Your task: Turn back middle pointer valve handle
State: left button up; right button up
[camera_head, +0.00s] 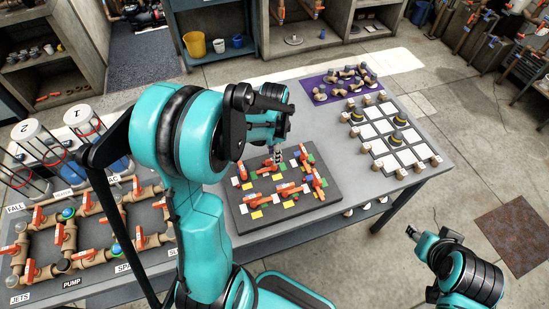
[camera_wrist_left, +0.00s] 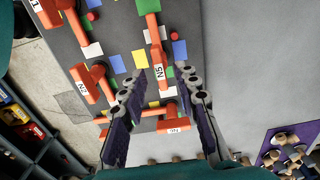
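The dark valve board (camera_head: 240,222) lies on the grey table, with several orange pointer valve handles and coloured squares. The back middle handle (camera_head: 268,164) appears just below my left gripper (camera_head: 275,153), which partly hides the back row. In the left wrist view my left gripper (camera_wrist_left: 166,115) is open, with its two dark fingers apart. A sideways orange handle (camera_wrist_left: 173,125) shows between and beyond them; I cannot tell whether they touch it. A handle marked N5 (camera_wrist_left: 156,55) and one marked N2 (camera_wrist_left: 88,82) show nearby. My right gripper (camera_head: 412,233) is off the table, its opening unclear.
A purple mat (camera_head: 319,97) with brown fittings and a white-squared board (camera_head: 385,134) stand at the back right. A brown pipe panel (camera_head: 80,245) with orange valves is at left. Grey table is bare around the valve board's right side.

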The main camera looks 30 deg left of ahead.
pick_arm(q)
jog(key=shift+f, duration=1.2)
jog(key=shift+c, duration=0.4)
grip_shut()
jog(key=shift+n, duration=0.3)
